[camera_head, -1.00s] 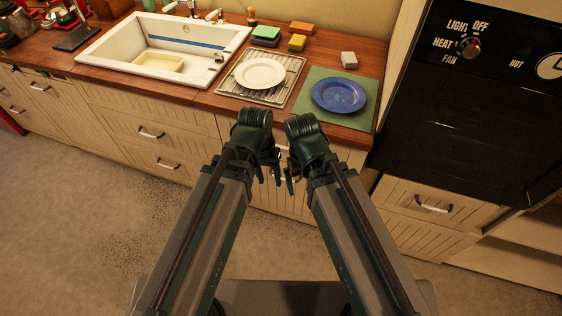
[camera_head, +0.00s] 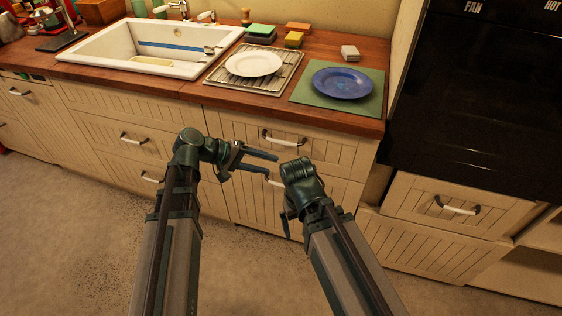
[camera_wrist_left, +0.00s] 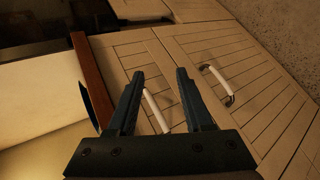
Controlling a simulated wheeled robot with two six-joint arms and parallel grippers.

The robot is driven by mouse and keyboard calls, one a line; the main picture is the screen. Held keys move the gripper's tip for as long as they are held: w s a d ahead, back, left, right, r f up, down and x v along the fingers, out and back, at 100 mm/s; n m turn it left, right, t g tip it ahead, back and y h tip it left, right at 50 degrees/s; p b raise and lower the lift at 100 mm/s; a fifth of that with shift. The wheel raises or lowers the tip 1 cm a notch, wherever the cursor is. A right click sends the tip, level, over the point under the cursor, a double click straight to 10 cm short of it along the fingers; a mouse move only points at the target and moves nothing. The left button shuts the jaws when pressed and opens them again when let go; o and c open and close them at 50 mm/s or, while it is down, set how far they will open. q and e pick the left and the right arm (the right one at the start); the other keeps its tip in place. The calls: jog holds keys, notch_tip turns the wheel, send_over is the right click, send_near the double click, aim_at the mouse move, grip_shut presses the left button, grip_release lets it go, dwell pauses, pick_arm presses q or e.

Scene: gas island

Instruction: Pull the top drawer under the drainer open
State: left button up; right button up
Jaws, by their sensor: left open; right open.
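The top drawer (camera_head: 333,148) under the drainer (camera_head: 222,77) has a cream slatted front that looks flush with the cabinet. Its pale bar handle (camera_head: 285,140) has dark ends. My left gripper (camera_head: 273,163) is open and empty, pointing right just below this handle in the head view. In the left wrist view, the handle (camera_wrist_left: 156,112) shows between the open fingers (camera_wrist_left: 160,73), apparently beyond them and untouched. The lower drawer's handle (camera_wrist_left: 217,83) shows to the right there. My right gripper (camera_head: 287,222) is open and empty, hanging lower; its fingers are partly hidden by its wrist.
The drainer holds a white plate (camera_head: 254,64). A blue plate (camera_head: 343,83) rests on a green mat (camera_head: 312,97) near the counter edge (camera_head: 350,122). The sink (camera_head: 125,68) is left. The oven (camera_head: 480,120) and another drawer (camera_head: 460,207) stand right. Floor is clear.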

aim_at(281, 142)
pick_arm(q)
jog(key=w+a+f+n+t+h+b, duration=0.1)
jog(key=w+a+n+t+h+b, duration=0.25)
jog(key=w+a+t+b, duration=0.35)
jog(key=w+d+g, duration=0.1)
jog(key=d, duration=0.3)
jog(key=w+d+f+b, duration=0.1)
jog(key=w+d, duration=0.1)
jog(key=d, duration=0.2)
jog(key=w+d+f+g+b, duration=0.1)
jog(key=w+d, duration=0.1)
jog(key=d, duration=0.1)
jog(key=shift+w+d+f+g, duration=0.1)
jog(key=shift+w+d+g, duration=0.1)
jog(key=shift+d+g, duration=0.15)
pick_arm(e)
notch_tip(281, 142, down, 12)
pick_arm(q)
grip_shut()
dwell(0.5)
